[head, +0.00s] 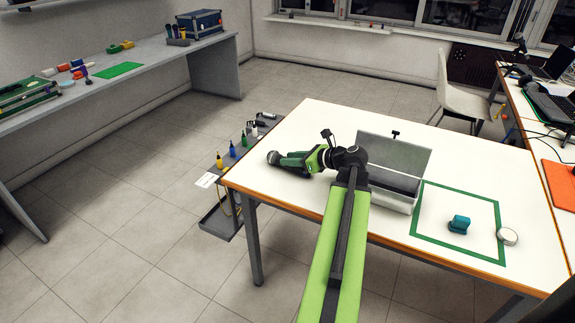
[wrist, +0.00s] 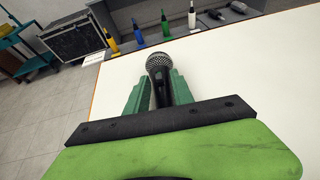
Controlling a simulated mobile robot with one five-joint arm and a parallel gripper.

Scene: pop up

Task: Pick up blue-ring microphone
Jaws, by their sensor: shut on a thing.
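A microphone (wrist: 159,64) with a silver mesh head and dark body sits between the green fingers of my gripper (wrist: 155,88) in the wrist view. In the head view its dark head (head: 273,157) sticks out past the fingertips of my gripper (head: 285,159), over the left end of the white table. The fingers are shut on the body, which they partly hide. I cannot make out a blue ring. Whether the microphone touches the tabletop is unclear.
An open grey case (head: 393,190) stands on the white table (head: 470,165) right of my gripper. A green square outline (head: 437,184) holds a teal object (head: 459,224), with a white round thing (head: 508,236) at its edge.

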